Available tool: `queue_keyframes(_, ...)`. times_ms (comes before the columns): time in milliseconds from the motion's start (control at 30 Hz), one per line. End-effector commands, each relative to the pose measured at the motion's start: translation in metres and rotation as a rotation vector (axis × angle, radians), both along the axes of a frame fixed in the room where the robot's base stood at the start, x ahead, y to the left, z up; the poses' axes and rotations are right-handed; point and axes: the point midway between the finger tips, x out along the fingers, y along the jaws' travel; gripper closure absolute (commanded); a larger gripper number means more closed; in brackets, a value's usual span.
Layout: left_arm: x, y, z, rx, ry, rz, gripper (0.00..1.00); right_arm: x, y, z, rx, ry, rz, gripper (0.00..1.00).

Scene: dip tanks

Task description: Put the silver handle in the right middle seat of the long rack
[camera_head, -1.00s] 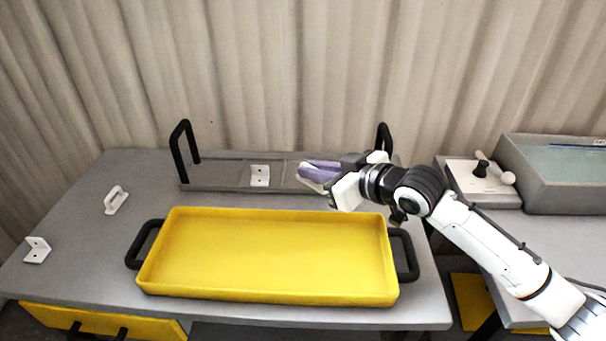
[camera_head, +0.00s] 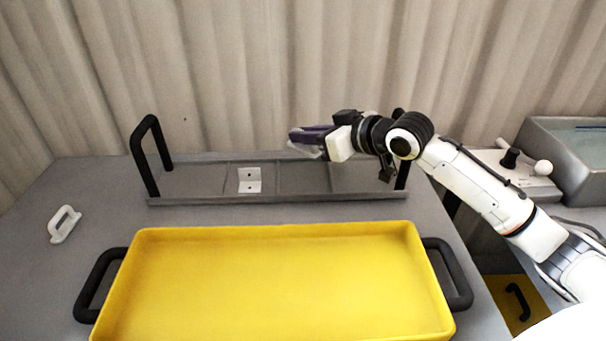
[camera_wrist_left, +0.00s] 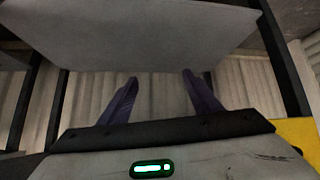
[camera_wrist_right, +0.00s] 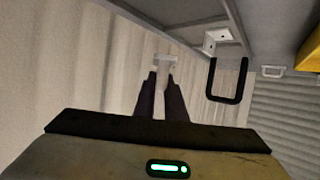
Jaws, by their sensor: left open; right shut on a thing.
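The long rack (camera_head: 200,182) is a grey tray with a black upright handle at each end, standing behind the yellow tray. My right gripper (camera_head: 298,136) is at the rack's back edge, above the right middle seat (camera_head: 303,180), which looks empty. It is shut on a pale piece, apparently the silver handle (camera_wrist_right: 166,62), which sticks out past the fingertips in the right wrist view.
A white bracket (camera_head: 249,180) sits in the rack's left middle seat. A white handle (camera_head: 64,224) lies on the table at left. The yellow tray (camera_head: 270,232) fills the front. A grey slab (camera_wrist_left: 140,30) is close to my left gripper. A grey tank (camera_head: 570,160) stands at right.

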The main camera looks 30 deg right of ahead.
Motion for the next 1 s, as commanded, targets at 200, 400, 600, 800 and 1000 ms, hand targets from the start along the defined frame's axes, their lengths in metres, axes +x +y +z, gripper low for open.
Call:
queue_keyframes(200, 0.002, -0.001, 0.0, -0.002, -0.007, 0.001, 0.42, 0.0, 0.0, -0.033, 0.001, 0.001, 0.0, 1.0)
queue_keyframes(400, 0.001, -0.001, -0.005, -0.004, -0.006, 0.001, 0.42, -0.001, 0.001, -0.06, 0.002, 0.004, 0.0, 1.0)
queue_keyframes(600, 0.001, -0.001, -0.007, -0.005, -0.004, 0.002, 0.42, 0.0, 0.0, -0.081, 0.0, -0.001, 0.0, 1.0)
queue_keyframes(800, 0.001, 0.0, -0.007, -0.004, -0.003, 0.002, 0.42, 0.0, 0.0, -0.08, 0.0, -0.001, 0.0, 1.0)
queue_keyframes(1000, 0.0, 0.0, -0.008, -0.004, -0.002, 0.002, 0.42, -0.001, 0.0, -0.083, 0.0, 0.001, 0.0, 0.74)
